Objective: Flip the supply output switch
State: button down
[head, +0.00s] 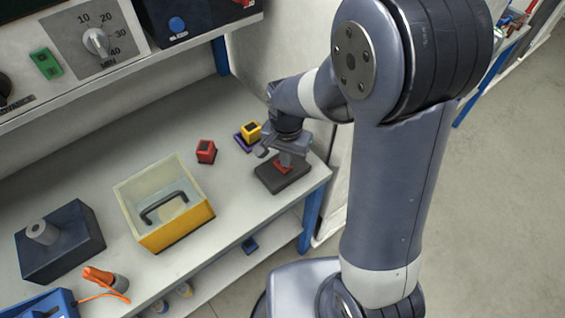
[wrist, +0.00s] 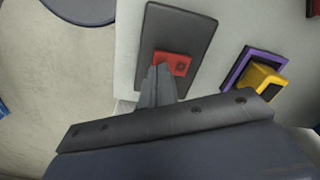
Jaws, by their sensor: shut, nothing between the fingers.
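A dark grey flat base (head: 293,182) lies at the right end of the bench with a small red piece (head: 283,168) on it. Both also show in the wrist view, the base (wrist: 182,30) and the red piece (wrist: 174,62). My gripper (head: 286,160) points down over the base, its fingers shut with nothing between them. In the wrist view the fingertips (wrist: 160,75) overlap the near left part of the red piece; I cannot tell whether they touch it. A green switch (head: 46,64) sits on the shelf panel at upper left. No label marks which switch is the supply output.
A yellow-walled box (head: 186,227) with a dark handle and a dark blue block (head: 70,247) stand left. Shelf equipment with a dial (head: 96,42) overhangs the bench's back.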

jog(key=shift+f+b, duration=0.7)
jog(key=shift+f, duration=0.25)
dwell(0.3)
jog(key=shift+r, duration=0.1)
jog(key=shift+r+p, duration=2.85)
jog(key=shift+r, duration=0.65)
jog(key=shift+f, duration=0.15)
notch_tip(320, 180, down, 7)
jog(key=b, duration=0.6)
